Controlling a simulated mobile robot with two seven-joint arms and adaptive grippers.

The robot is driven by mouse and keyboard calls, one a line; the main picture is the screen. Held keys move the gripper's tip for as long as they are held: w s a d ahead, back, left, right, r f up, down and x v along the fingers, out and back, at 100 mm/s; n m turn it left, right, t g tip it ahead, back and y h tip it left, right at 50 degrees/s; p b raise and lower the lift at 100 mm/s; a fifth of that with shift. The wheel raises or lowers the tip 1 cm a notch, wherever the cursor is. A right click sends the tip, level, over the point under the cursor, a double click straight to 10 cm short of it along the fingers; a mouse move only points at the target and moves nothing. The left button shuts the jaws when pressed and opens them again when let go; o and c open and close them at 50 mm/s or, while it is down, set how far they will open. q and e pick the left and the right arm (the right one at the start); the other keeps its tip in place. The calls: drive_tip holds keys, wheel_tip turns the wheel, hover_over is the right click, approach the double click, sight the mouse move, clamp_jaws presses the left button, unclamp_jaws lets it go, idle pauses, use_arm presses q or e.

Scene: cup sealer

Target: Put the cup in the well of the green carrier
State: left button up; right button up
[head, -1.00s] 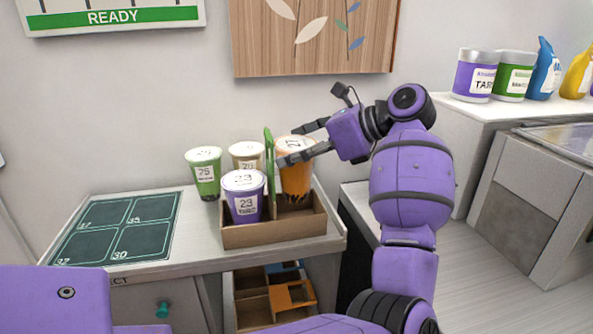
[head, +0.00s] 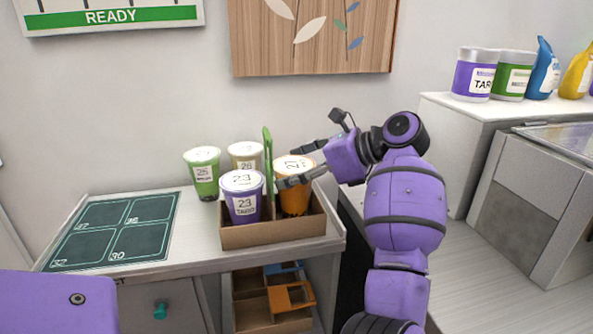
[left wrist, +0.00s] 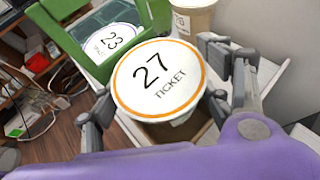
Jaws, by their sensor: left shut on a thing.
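The orange cup with a white lid marked 27 (head: 295,199) stands upright in the right well of the carrier, its lower part hidden behind the front wall. I cannot tell whether it touches the floor. The carrier (head: 272,234) is a brown box with a green upright divider (head: 268,160). A purple cup marked 23 (head: 243,205) sits in its left well. My left gripper (head: 298,166) is shut on the orange cup near its lid. In the left wrist view the lid 27 (left wrist: 157,80) lies between the fingers, beside the green divider (left wrist: 70,50). My right gripper is not in view.
A green cup (head: 204,178) and a tan-topped cup (head: 245,152) stand behind the carrier. A dark numbered mat (head: 115,230) lies clear at the left of the counter. Below is a shelf with a compartment box (head: 250,310). Tubs and bottles stand at the upper right.

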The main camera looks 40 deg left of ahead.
use_arm(q)
drive_tip(key=o, duration=1.6)
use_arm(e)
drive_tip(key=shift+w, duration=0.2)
use_arm(q)
drive_tip(key=shift+o, duration=0.2)
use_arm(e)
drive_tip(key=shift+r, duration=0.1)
use_arm(q)
drive_tip(key=shift+r, duration=0.3)
drive_tip(key=shift+r+p, duration=0.65)
drive_tip(key=v, duration=0.2)
drive_tip(key=b+v, duration=0.1)
drive_tip(key=v, duration=0.2)
drive_tip(key=shift+w+d+f, duration=0.1)
drive_tip(key=shift+d+f, duration=0.2)
drive_tip(key=shift+f, duration=0.05)
drive_tip(key=b+v, duration=0.1)
drive_tip(key=v, duration=0.5)
drive_tip(key=shift+d+r, duration=0.2)
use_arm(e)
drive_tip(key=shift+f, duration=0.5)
